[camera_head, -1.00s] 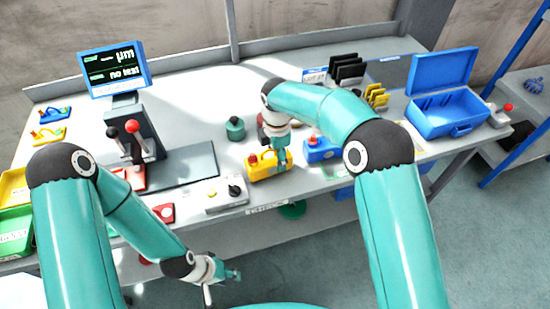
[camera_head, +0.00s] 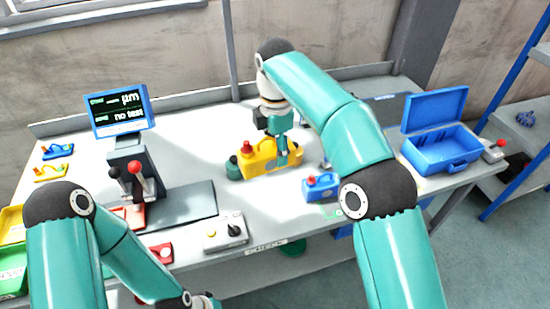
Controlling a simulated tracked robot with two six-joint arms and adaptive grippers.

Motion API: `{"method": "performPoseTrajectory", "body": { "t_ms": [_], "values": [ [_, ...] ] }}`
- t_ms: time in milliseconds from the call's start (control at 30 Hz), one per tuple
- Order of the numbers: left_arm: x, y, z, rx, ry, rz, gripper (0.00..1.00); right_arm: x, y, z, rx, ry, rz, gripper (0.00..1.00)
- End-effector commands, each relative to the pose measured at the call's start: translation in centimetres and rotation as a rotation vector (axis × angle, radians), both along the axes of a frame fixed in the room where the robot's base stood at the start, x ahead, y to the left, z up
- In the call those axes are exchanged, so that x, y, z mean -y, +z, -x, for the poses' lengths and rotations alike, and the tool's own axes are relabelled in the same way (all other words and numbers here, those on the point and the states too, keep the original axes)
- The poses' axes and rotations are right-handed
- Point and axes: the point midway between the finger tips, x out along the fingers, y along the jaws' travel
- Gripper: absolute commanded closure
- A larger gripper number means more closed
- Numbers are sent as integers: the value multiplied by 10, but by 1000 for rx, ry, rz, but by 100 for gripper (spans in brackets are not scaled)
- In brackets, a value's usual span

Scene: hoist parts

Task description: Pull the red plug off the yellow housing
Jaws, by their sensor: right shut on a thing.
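A yellow housing (camera_head: 275,159) with a red plug (camera_head: 247,147) at its left end is at the middle of the workbench. The plug sits on the housing. My right gripper (camera_head: 283,154) comes down from above and is shut on the right part of the housing. The housing appears raised above the bench top, but its underside is hard to judge.
A blue housing (camera_head: 321,187) with a red top stands right of the yellow one. A grey control box (camera_head: 225,232) lies at the front edge. A stand with a screen (camera_head: 119,112) and levers is left. An open blue case (camera_head: 440,143) is right. Bench between is clear.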

Motion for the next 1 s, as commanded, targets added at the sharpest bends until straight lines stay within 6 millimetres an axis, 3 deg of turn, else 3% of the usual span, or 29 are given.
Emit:
{"method": "performPoseTrajectory", "body": {
  "t_ms": [467,1000],
  "values": [
    [0,1,0,0,0,0,60,0,5,0,2,0,-2,100],
    [0,-26,0,0,0,0,60,0,-33,0,2,0,-1,100]
  ]
}}
